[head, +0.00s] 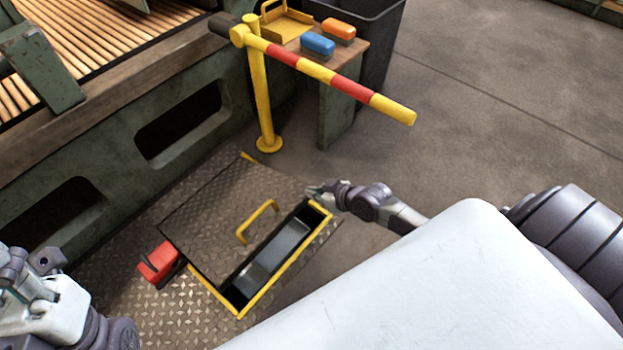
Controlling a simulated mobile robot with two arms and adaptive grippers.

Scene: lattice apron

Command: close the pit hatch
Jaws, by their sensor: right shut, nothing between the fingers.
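The pit hatch lid (217,207) is a dark tread-plate panel in the floor plating, with a yellow bar handle (258,222) near its front right edge. It covers only part of the pit; a dark open strip (275,262) with a grey surface inside shows between the lid and the yellow rim (283,263). My right gripper (314,190) is shut and empty at the far right corner of the opening, to the right of the handle and apart from it. Part of my left arm shows at the lower left; its fingers cannot be made out.
A red block (158,264) sits at the lid's left corner. A yellow post (262,95) carries a red-and-yellow barrier arm (335,79) behind the hatch. A small bench (341,65) holds blue and orange objects. Open concrete floor lies to the right.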

